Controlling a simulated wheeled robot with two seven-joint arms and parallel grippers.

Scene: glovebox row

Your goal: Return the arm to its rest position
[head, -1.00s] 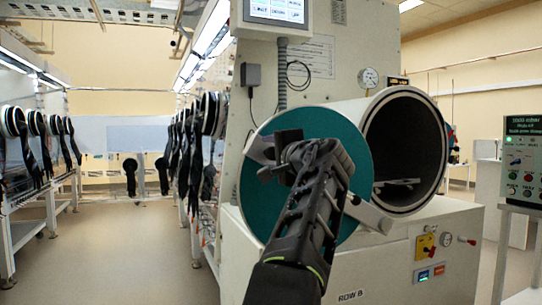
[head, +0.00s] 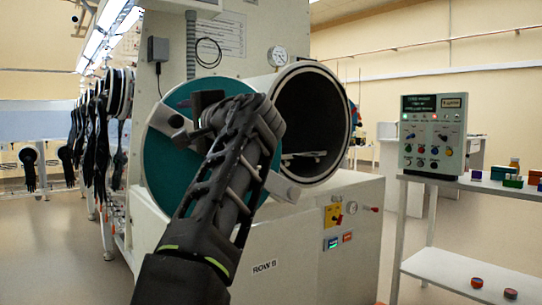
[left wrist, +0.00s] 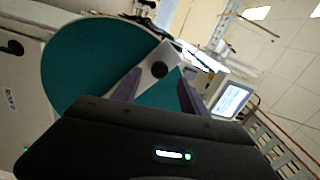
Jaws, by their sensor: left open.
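My left gripper (head: 196,112) is in front of the round teal door (head: 160,165) of the antechamber, near its grey crossbar. The door stands swung open beside the cylinder mouth (head: 315,120). In the left wrist view, my two purple-grey fingers (left wrist: 158,94) are apart, with nothing held between them. The door (left wrist: 80,65) and its bar with a black knob (left wrist: 158,70) show beyond the fingertips. I cannot tell whether a finger touches the bar. My left arm hides part of the door. My right gripper is not in view.
A control panel (head: 433,135) stands on a shelf rack (head: 480,188) at the right, with small coloured boxes (head: 512,181) and round tins on it. A glovebox row with hanging black gloves (head: 90,130) is at the left. The floor between is clear.

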